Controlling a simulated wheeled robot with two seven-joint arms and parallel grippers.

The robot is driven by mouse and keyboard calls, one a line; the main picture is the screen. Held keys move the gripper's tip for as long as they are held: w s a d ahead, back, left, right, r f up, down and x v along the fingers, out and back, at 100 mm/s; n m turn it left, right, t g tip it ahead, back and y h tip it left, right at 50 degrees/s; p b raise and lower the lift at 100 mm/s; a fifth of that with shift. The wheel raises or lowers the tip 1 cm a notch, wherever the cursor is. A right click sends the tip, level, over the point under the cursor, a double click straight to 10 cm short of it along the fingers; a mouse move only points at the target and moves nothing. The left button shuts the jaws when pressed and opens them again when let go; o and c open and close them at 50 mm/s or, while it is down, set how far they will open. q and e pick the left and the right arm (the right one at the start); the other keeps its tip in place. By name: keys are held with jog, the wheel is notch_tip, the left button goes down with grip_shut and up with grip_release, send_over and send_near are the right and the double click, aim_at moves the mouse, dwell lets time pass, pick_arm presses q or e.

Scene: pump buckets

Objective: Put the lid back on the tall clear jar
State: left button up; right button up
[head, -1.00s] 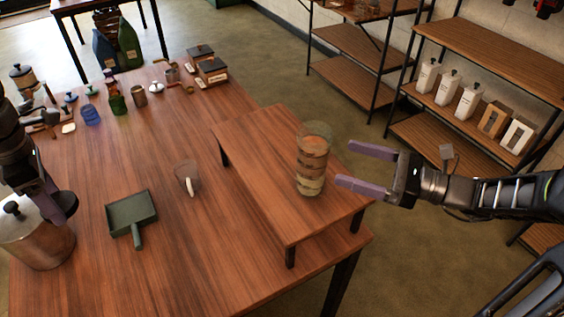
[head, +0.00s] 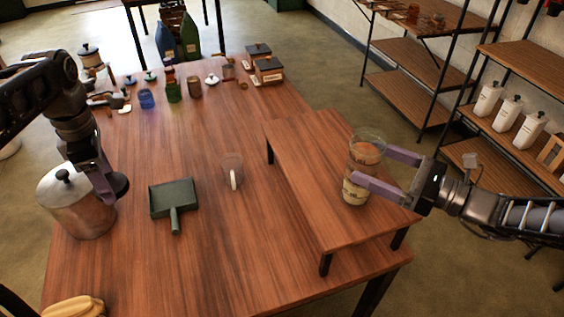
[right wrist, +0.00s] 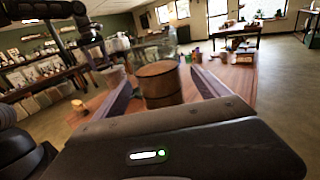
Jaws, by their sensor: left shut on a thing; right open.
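The tall clear jar (head: 352,190) stands upright on the raised wooden shelf, with layered brown and pale contents and no lid on top. My right gripper (head: 372,164) is open at the jar, its purple fingers at the jar's sides. In the right wrist view the jar's brown contents (right wrist: 160,88) show between the spread fingers; contact cannot be told. My left gripper (head: 108,190) is at the far left, beside the metal pot. It is shut on a dark round piece (head: 118,186) that looks like the lid, partly hidden by the fingers.
The metal pot (head: 75,208) with its knobbed lid stands at the left. A green dustpan (head: 174,198) and a clear cup (head: 232,170) lie between the arms. Bottles and small jars stand at the table's back. Bananas (head: 72,307) show at the front left. The mid-table is mostly clear.

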aim_at(352, 156)
jog(key=shift+p+x, duration=0.6)
jog(key=shift+x, duration=2.05)
jog(key=shift+f, duration=0.15)
jog(key=shift+s, duration=0.1)
grip_shut()
